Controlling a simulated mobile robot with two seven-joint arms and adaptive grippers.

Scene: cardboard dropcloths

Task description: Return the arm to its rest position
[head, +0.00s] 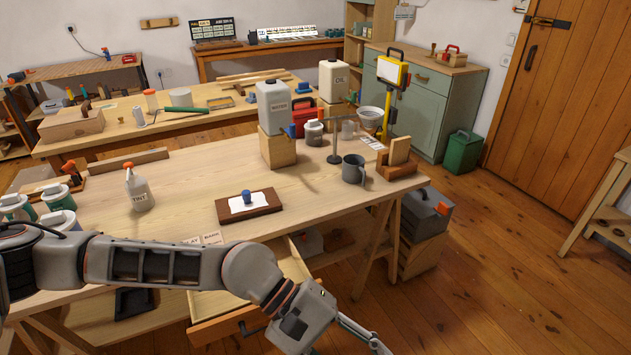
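My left arm comes in from the left, low across the front of the near workbench (190,185). Its forearm passes in front of the open drawer (215,328). My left gripper (348,349) is at the bottom edge of the head view, below and in front of the bench, over the floor. Its fingers are spread apart with nothing seen between them; the lower parts are cut off by the frame. My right arm and gripper are not in view.
The floor (470,290) to the right is clear.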

